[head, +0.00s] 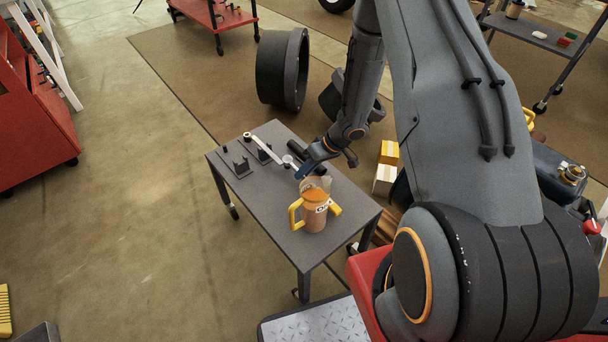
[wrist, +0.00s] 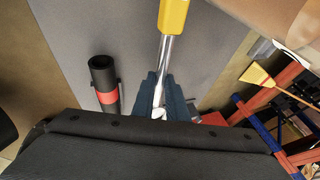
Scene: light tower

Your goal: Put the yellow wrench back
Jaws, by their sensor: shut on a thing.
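In the wrist view the yellow-handled wrench (wrist: 173,15) has a bright metal shaft running down between the two dark blue fingers of my gripper (wrist: 161,100). My gripper is shut on its pale metal end, and the yellow part points away from me, cut off by the top edge. In the head view my gripper (head: 306,170) is low over the grey table (head: 264,222), just behind the orange-brown jug. Small dark holders (head: 241,165) stand at the table's left end.
A black cylinder with a red band (wrist: 103,82) lies beside the fingers. The table's front left is clear.

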